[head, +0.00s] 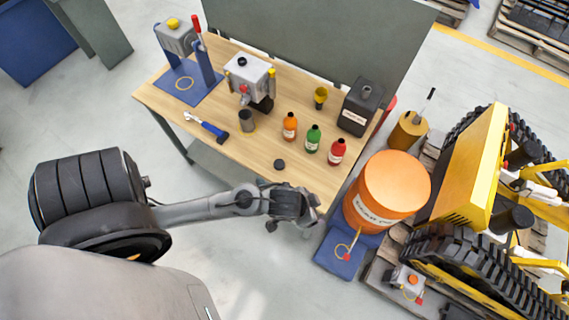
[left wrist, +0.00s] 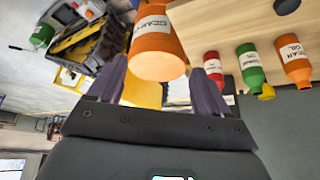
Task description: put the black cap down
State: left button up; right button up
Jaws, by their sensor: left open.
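The black cap (head: 279,164) lies on the wooden table (head: 232,157) near its front edge, in front of the bottles. A dark disc that looks like the cap (left wrist: 287,5) shows at the top edge of the left wrist view. My left gripper (head: 292,212) is off the table's front right corner, apart from the cap. In the left wrist view its two fingers (left wrist: 162,88) are spread with nothing held between them. The orange drum shows beyond them. My right gripper is in neither view.
Orange (head: 290,127), green (head: 313,139) and red (head: 337,152) bottles stand behind the cap, with a black canister (head: 360,106) farther right. The orange drum (head: 388,190) stands right of the table, near the yellow tracked machine (head: 465,175).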

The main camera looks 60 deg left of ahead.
pick_arm(q)
jog(key=s+a+r+g, duration=0.1)
jog(key=s+a+r, duration=0.2)
jog(key=s, duration=0.4)
jog(key=shift+s+r+g, duration=0.25)
jog(key=shift+r+g, duration=0.05)
jog(key=shift+g, duration=0.1)
notch_tip(320, 180, up, 12)
jog(key=p, duration=1.2)
jog(key=shift+d, duration=0.1)
